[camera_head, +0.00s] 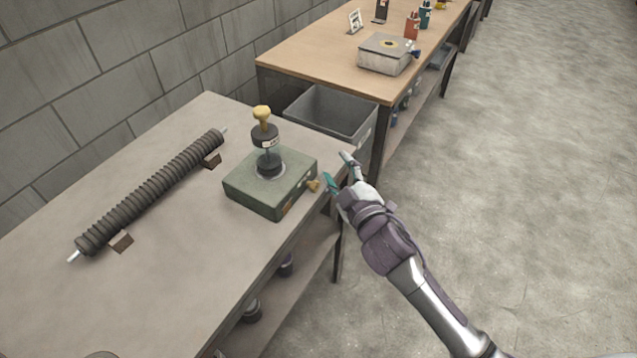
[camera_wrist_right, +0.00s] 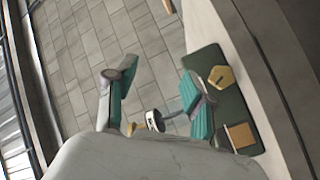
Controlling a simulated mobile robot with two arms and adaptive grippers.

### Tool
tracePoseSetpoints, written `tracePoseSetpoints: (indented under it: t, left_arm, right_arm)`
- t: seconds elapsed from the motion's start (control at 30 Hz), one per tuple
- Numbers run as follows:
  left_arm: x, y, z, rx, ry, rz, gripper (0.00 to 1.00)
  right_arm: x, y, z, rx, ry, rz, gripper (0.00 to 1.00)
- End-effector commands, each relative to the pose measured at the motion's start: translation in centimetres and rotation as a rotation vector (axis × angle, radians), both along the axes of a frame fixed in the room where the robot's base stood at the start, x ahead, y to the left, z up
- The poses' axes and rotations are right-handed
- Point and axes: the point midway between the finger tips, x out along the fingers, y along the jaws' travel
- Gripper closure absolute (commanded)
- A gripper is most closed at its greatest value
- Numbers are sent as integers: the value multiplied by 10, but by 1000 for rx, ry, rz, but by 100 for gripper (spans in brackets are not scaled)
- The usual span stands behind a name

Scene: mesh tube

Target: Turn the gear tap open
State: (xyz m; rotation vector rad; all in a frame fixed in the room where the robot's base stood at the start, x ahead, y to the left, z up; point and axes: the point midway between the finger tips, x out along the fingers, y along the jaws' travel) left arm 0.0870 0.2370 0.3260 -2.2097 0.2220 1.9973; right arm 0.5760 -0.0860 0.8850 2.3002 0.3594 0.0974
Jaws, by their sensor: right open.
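A green box (camera_head: 265,185) stands on the near table. A post with a dark drum and a yellow knob rises from its top. The small brass tap (camera_head: 313,185) sits on the box's right-hand side. In the right wrist view, the green box (camera_wrist_right: 236,107) is at the right, with a yellow hexagonal piece, which looks like the tap (camera_wrist_right: 221,77), and an orange label on its face. My right gripper (camera_head: 338,170) is open and empty just right of the tap, apart from it. It also shows in the right wrist view (camera_wrist_right: 158,88), with the tap outside its fingers. My left gripper is out of view.
A ribbed dark tube (camera_head: 150,195) lies on supports on the near table (camera_head: 130,290), left of the box. A grey bin (camera_head: 335,110) stands behind. A second table (camera_head: 310,62) holds a pale box (camera_head: 385,55) and bottles. The floor (camera_head: 530,200) at right is clear.

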Motion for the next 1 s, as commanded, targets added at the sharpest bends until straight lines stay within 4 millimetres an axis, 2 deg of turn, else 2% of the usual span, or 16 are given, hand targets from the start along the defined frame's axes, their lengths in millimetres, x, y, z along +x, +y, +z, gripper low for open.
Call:
tracePoseSetpoints:
  t: [0.03, 0.1, 0.17, 0.2, 0.3, 0.4, 0.5, 0.63, 0.7, 0.77, 0.87, 0.9, 1.0]
  left_arm:
    - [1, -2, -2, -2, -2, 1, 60]
    - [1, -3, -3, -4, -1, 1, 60]
    - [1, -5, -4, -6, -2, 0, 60]
    - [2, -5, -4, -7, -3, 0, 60]
    - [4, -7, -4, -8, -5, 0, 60]
    - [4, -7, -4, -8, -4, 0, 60]
    - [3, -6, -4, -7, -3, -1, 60]
    - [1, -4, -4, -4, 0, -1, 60]
    - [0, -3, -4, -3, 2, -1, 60]
    - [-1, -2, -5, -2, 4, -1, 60]
    - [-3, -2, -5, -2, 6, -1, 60]
    - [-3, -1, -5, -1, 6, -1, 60]
    - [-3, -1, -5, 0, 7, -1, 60]
  right_arm:
    - [-2, 6, 27, -7, -61, 18, 47]
    - [-7, 16, 61, -20, -144, 45, 47]
    - [-12, 25, 89, -39, -224, 75, 47]
    - [-15, 34, 108, -60, -285, 105, 47]
    - [-21, 61, 146, -146, -459, 210, 47]
    - [-26, 89, 165, -250, -611, 330, 47]
    - [-34, 116, 176, -374, -758, 464, 47]
    - [-46, 146, 174, -591, -951, 683, 47]
    - [-50, 156, 161, -753, -1049, 837, 47]
    - [-50, 155, 142, -923, -1115, 996, 47]
    - [-37, 124, 106, -1235, -1141, 1281, 47]
    - [-29, 104, 94, -1347, -1118, 1385, 47]
    - [-9, 49, 78, -1570, -1011, 1594, 47]
